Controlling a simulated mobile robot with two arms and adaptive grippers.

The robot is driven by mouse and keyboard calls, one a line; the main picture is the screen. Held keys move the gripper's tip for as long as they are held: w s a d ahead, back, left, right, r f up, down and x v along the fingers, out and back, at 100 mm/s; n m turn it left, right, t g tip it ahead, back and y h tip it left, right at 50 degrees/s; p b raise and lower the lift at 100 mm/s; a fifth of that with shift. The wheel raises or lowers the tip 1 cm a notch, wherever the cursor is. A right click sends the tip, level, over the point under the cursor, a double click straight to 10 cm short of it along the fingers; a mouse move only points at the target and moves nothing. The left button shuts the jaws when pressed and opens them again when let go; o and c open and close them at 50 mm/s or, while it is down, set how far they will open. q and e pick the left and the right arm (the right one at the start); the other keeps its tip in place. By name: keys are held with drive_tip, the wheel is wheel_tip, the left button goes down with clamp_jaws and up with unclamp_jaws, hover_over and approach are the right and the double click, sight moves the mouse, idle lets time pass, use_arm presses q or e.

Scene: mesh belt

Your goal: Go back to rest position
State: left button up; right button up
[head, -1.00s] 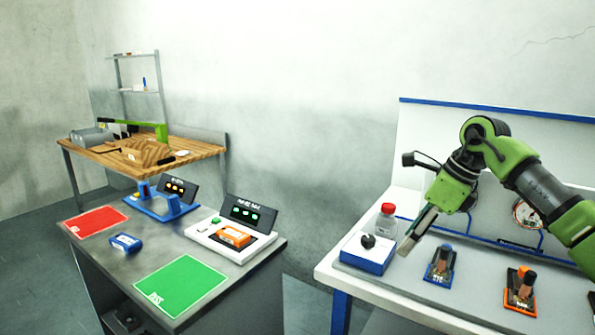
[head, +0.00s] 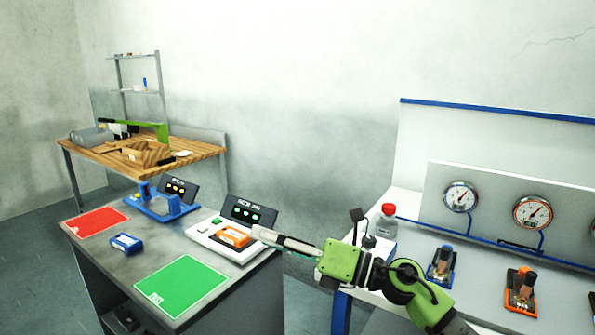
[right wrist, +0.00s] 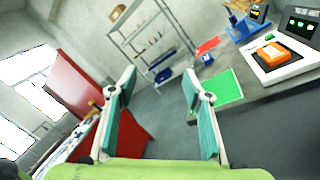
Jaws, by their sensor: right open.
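My right gripper (head: 258,232) is raised in front of the gap between the two tables, its tip pointing left past the white device on the grey table. In the right wrist view my right gripper (right wrist: 155,90) shows two teal fingers spread wide with nothing between them. Its green arm (head: 400,285) comes in from the lower right, in front of the white bench. My left gripper does not show in the head view.
The grey table (head: 85,250) holds a red mat (head: 100,221), a green mat (head: 180,287), a blue object (head: 127,243), a blue device (head: 165,208) and a white device with an orange part (head: 234,237). The white bench (head: 405,212) carries a red-capped bottle (head: 387,222) and gauges (head: 532,212).

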drive_tip(key=d+f+m+t+h, duration=0.55)
drive_tip(key=d+m+h, duration=0.2)
drive_tip(key=m, duration=0.55)
drive_tip(key=d+f+m+t+h, duration=0.4)
drive_tip(key=d+m+t+h, duration=0.3)
drive_tip(key=m, duration=0.7)
drive_tip(key=s+d+f+m+g+h, duration=0.3)
drive_tip(key=s+d+f+m+g, duration=0.25)
drive_tip(key=f, duration=0.45)
drive_tip(key=s+d+f+m+g, duration=0.25)
drive_tip(key=s+f, duration=0.35)
drive_tip(key=s, duration=0.4)
drive_tip(key=s+d+f+m+g, duration=0.15)
drive_tip(key=s+f+g, duration=0.35)
drive_tip(key=s, duration=0.5)
drive_tip(key=s+d+f+m+g, duration=0.2)
drive_tip(key=s+f+m+g, duration=0.1)
drive_tip(key=s+f, duration=0.85)
drive_tip(key=f, duration=2.3)
drive_tip(key=s+d+f+g, duration=0.2)
drive_tip(key=s+f, duration=1.3)
drive_tip(key=s, duration=0.1)
drive_tip(key=shift+s+d+n+h, duration=0.35)
drive_tip(key=shift+s, duration=0.05)
